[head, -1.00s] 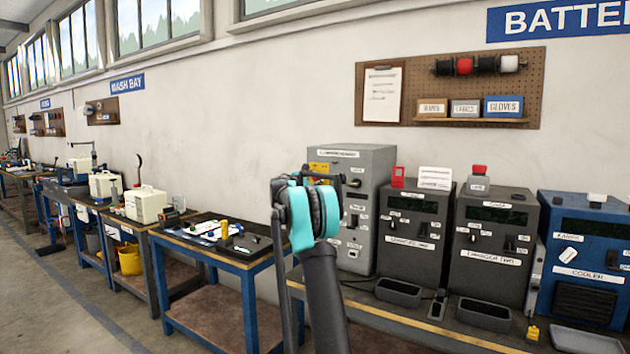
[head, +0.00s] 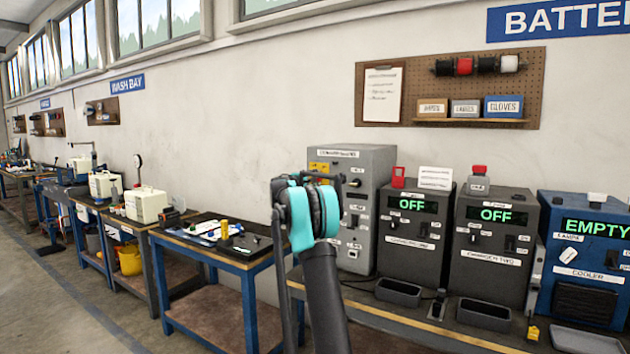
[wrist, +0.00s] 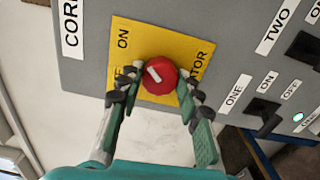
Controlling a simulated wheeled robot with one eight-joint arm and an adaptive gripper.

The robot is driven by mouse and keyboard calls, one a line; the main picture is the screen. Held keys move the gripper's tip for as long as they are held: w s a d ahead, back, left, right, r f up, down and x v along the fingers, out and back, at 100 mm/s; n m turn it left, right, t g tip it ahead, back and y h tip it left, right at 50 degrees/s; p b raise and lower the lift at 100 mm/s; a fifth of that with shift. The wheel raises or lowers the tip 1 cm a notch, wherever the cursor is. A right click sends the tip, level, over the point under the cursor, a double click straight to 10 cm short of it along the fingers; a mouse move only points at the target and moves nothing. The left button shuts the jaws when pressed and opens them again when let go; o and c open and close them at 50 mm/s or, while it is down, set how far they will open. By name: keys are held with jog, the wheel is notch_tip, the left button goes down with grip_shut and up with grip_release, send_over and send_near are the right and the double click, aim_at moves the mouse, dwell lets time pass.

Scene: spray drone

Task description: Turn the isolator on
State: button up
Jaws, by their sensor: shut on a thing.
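The isolator is a red round knob (wrist: 162,76) with a white pointer mark, on a yellow plate (wrist: 150,35) on the front of a grey cabinet (head: 378,160). In the wrist view the mark points to the upper left, on the side of the ON label (wrist: 123,38). Another label at the left and part of the ISOLATOR lettering are hidden behind my fingers. My gripper (wrist: 158,93) is shut on the knob, one finger on each side. In the head view my arm hides the knob and part of the yellow plate.
Two dark chargers (head: 410,235) (head: 494,244) reading OFF and a blue cooler (head: 585,260) reading EMPTY stand right of the cabinet. Trays (head: 398,292) lie before the chargers. A black switch (wrist: 262,110) is close right of my fingers.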

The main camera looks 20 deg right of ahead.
jog(key=shift+f+m, duration=0.1)
jog(key=shift+m, duration=0.2)
dwell(0.4)
jog(key=o, duration=1.2)
jog(key=shift+c, duration=0.2)
jog(key=shift+s, duration=0.1)
jog(key=v, duration=1.2)
